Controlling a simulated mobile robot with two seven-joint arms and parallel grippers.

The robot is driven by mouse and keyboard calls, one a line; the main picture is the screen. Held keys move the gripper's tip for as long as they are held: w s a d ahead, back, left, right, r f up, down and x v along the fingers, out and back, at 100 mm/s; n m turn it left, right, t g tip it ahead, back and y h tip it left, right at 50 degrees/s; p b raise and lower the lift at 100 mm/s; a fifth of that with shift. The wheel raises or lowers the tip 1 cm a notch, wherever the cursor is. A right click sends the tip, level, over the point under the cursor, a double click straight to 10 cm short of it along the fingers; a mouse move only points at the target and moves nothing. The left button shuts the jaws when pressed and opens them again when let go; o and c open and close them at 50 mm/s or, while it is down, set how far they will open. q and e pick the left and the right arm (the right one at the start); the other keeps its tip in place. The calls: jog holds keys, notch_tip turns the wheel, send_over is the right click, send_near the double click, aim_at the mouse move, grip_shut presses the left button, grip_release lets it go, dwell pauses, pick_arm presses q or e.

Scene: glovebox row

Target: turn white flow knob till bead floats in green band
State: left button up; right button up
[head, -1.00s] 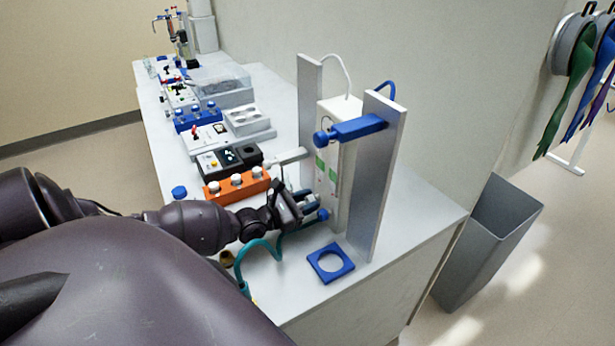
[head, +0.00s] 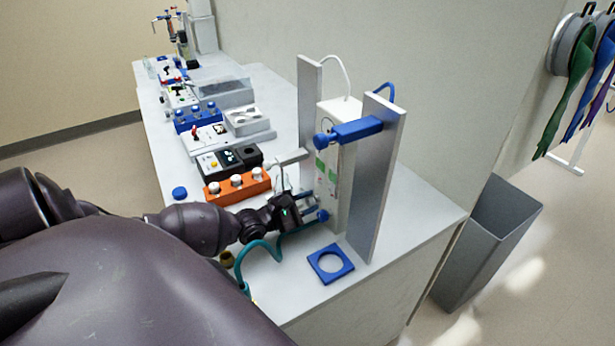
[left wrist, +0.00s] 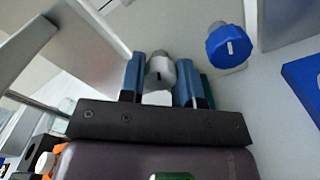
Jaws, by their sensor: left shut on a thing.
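The white flow knob (left wrist: 160,72) shows in the left wrist view, with a dark index mark on its face. My left gripper (left wrist: 158,82) has its two blue fingers on either side of the knob and is shut on it. In the head view my left gripper (head: 311,203) is at the low front of the white flow meter panel (head: 327,190), and it hides the knob there. The panel carries green bands (head: 321,166); I cannot make out the bead. My right gripper is not in view.
A blue knob (left wrist: 228,46) sits close beside the white one. Grey upright plates (head: 376,180) flank the panel, with a blue block (head: 357,129) above. A blue square ring (head: 331,263) lies in front. An orange block (head: 237,187) stands left of the gripper.

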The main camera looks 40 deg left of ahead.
pick_arm(q)
jog(key=m, duration=0.3)
jog(key=m+p, duration=0.1)
jog(key=m, duration=0.2)
jog(key=shift+m, duration=0.3)
jog(key=m, duration=0.3)
jog(key=shift+p, duration=0.4)
jog(key=shift+f+m, duration=0.1)
jog(key=shift+m, duration=1.4)
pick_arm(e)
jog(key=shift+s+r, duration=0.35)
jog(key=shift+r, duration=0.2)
pick_arm(q)
jog(key=o, duration=0.9)
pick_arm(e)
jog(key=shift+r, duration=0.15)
pick_arm(q)
jog(key=v, duration=1)
jog(key=shift+s+a+b, duration=0.1)
jog(key=shift+s+b, duration=0.2)
jog(key=shift+s, duration=0.1)
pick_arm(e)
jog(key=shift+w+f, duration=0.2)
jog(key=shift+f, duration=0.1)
